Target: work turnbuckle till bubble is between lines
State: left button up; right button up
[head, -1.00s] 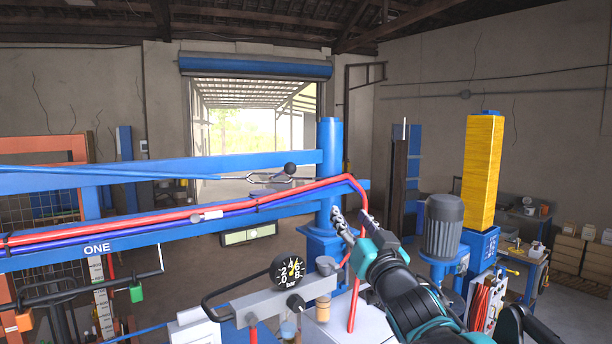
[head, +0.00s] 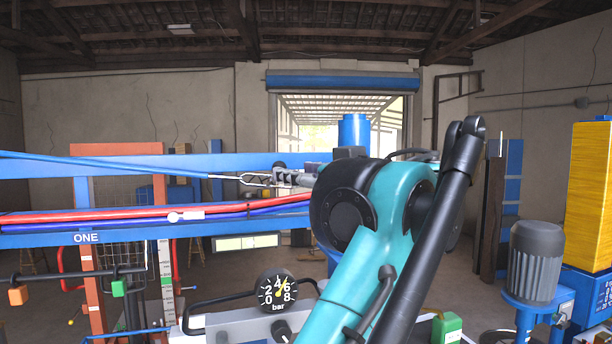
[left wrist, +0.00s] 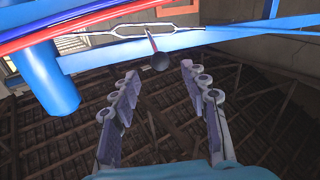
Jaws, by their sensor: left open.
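The turnbuckle (head: 254,179) is a pale open metal frame in line with a thin blue rod above the blue beam. It also crosses the top of the left wrist view (left wrist: 165,30). A rod with a black ball knob (left wrist: 160,62) sticks out from it. My left gripper (head: 284,177) is open at the turnbuckle's right end. In the left wrist view its two fingers (left wrist: 160,74) stand on either side of the knob, apart from it. A pale green level window (head: 248,242) hangs under the beam; its bubble and lines are too small to read. My right gripper is out of view.
Red and blue hoses (head: 120,219) run along the blue beam (head: 140,235) marked ONE. A bar gauge (head: 277,291) stands below. A grey motor (head: 536,262) and yellow column (head: 590,195) are at right. My arm covers the centre right.

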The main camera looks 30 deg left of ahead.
pick_arm(q)
jog(key=x, duration=0.4)
jog(key=p+x, duration=0.1)
jog(key=x, duration=0.1)
jog(key=shift+w+a, duration=0.1)
jog(key=shift+w, duration=0.3)
jog(key=shift+a+f, duration=0.1)
jog(key=shift+a, duration=0.15)
jog(key=shift+s+a, duration=0.25)
jog(key=shift+a, duration=0.05)
jog(key=shift+w+d, duration=0.15)
jog(key=c, duration=0.8)
grip_shut()
